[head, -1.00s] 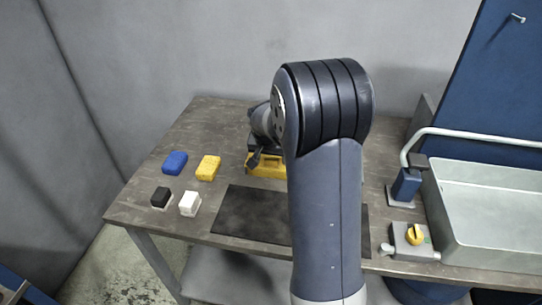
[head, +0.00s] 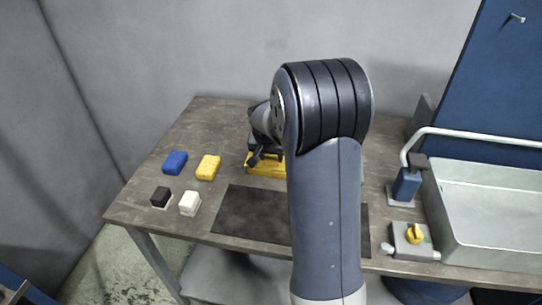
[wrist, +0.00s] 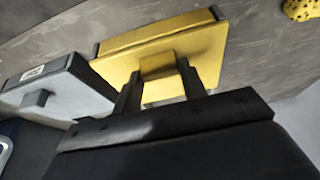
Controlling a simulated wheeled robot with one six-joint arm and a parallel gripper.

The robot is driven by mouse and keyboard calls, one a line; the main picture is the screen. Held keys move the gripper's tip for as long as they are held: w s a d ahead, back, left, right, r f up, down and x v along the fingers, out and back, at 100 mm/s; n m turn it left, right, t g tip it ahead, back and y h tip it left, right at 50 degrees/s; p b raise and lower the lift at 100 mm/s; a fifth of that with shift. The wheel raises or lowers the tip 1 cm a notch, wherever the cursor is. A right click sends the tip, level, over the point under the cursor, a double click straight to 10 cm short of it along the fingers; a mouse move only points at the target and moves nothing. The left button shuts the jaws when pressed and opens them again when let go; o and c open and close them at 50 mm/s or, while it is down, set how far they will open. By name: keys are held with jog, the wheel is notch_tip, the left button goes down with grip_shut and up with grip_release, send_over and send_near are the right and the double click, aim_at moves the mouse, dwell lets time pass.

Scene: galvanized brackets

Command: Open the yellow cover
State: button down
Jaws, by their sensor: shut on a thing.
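The yellow cover (wrist: 205,50) is a flat panel with a raised block-shaped handle (wrist: 160,66), seen in the wrist view. My gripper (wrist: 158,78) has one finger on each side of this handle and is shut on it. In the head view, part of the yellow cover (head: 262,170) shows on the table behind the dark mat, left of my arm. My gripper (head: 256,160) is at its left part there. My arm hides the cover's right side, so how far it is open is hard to tell.
A grey box-like part (wrist: 50,85) lies left of the cover in the wrist view. On the table are a blue sponge (head: 175,162), a yellow sponge (head: 208,167), a black block (head: 160,197) and a white block (head: 189,203). A metal basin (head: 490,250) stands at right.

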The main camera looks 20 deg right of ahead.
jog(key=w+d, duration=0.2)
jog(key=w, duration=0.1)
jog(key=w+d+p, duration=0.1)
jog(key=w+d, duration=0.1)
jog(key=w, duration=0.1)
jog(key=w+d, duration=0.2)
jog(key=w, duration=0.1)
jog(key=shift+w+d+p, duration=0.15)
jog(key=shift+w+p, duration=0.05)
jog(key=shift+p, duration=0.15)
jog(key=c, duration=0.8)
grip_release()
jog(key=shift+c, duration=0.2)
jog(key=shift+s, duration=0.1)
jog(key=b+v, duration=0.1)
jog(key=v, duration=0.9)
jog(key=shift+r, duration=0.4)
jog(key=shift+s, duration=0.1)
